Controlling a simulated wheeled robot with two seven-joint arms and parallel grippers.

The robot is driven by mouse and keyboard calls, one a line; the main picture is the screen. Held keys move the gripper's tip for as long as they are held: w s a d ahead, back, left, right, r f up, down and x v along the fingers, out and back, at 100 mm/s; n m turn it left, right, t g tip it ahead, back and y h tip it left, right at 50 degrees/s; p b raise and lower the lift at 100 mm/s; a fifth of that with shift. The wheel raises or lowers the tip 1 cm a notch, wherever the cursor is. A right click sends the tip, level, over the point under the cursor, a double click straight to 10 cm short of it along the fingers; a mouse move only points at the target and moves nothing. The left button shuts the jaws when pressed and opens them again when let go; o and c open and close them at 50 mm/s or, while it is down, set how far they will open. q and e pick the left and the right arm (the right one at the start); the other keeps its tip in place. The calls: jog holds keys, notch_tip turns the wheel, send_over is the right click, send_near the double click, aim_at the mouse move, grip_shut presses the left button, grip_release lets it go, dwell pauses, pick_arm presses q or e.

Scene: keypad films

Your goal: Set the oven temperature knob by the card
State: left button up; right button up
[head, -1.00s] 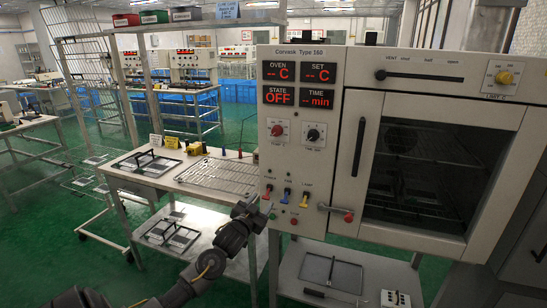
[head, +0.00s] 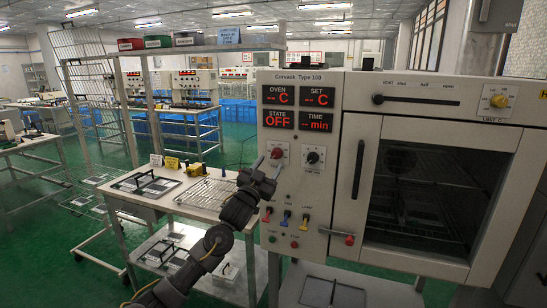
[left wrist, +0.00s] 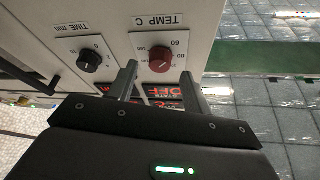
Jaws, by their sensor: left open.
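The oven (head: 430,150) stands at the right, its displays reading "-- C", "-- C", "OFF" and "-- min". The red temperature knob (head: 277,153) is on its front panel below the displays; it also shows in the left wrist view (left wrist: 160,60) under the label TEMP C. My left gripper (head: 265,167) is open and close in front of this knob. In the left wrist view its two fingers point toward the panel on either side of the knob, without visible contact. My right gripper is out of view.
The black time knob (head: 313,157) sits just right of the temperature knob. Coloured switches (head: 286,217) and a red-tipped door handle (head: 343,237) stick out lower down. A bench with a wire rack (head: 207,195) stands left of the oven.

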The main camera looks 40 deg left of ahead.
aim_at(275, 157)
pick_arm(q)
jog(key=shift+p+x, duration=0.3)
jog(key=shift+x, duration=1.35)
jog(key=c, duration=1)
jog(key=shift+o, duration=0.2)
jog(key=shift+m, duration=0.4)
